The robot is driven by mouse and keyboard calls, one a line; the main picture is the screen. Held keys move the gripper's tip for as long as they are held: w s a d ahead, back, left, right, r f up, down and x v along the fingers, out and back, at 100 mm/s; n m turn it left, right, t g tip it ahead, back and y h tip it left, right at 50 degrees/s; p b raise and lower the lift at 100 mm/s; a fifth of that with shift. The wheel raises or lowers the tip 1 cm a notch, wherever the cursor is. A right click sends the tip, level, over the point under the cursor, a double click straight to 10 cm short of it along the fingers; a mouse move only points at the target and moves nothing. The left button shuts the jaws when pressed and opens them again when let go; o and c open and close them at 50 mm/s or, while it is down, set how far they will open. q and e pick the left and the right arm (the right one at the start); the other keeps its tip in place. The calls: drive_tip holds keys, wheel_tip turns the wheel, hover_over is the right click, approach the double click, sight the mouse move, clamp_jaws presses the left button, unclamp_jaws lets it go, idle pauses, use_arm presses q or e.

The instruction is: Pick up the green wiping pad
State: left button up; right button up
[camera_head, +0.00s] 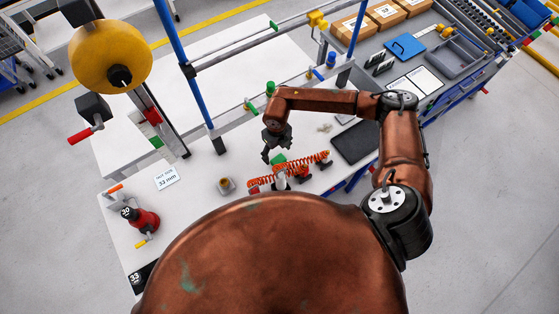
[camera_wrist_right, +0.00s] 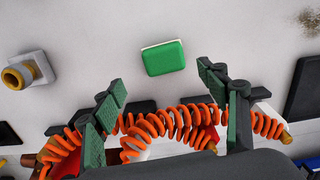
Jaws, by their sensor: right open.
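The green wiping pad (camera_wrist_right: 163,57) lies flat on the white table, with a pale edge showing along one side. It also shows in the head view as a small green patch (camera_head: 278,159) beside my right gripper. My right gripper (camera_head: 275,150) is above the table close to the pad. In the wrist view its two green-padded fingers (camera_wrist_right: 161,80) are spread wide, with the pad beyond the tips and between them in the picture. Nothing is held. My left gripper is not in view.
An orange coiled hose (camera_wrist_right: 175,124) lies behind the fingers in the wrist view. A ring-ended fitting (camera_wrist_right: 20,77) stands to the left, and a dark flat panel (camera_head: 355,142) lies to the right. Blue posts (camera_head: 180,65) rise from the table.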

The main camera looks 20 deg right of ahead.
sight(278, 160)
drive_tip(key=f, duration=0.2)
drive_tip(key=f+p, duration=0.1)
drive_tip(key=f, duration=0.2)
drive_tip(key=f+p, duration=0.1)
drive_tip(key=f, duration=0.1)
drive_tip(key=shift+w+d+f, duration=0.1)
drive_tip(key=shift+d+f, duration=0.15)
drive_tip(key=shift+d, duration=0.05)
drive_tip(key=shift+c, duration=0.4)
drive_tip(key=c, duration=0.9)
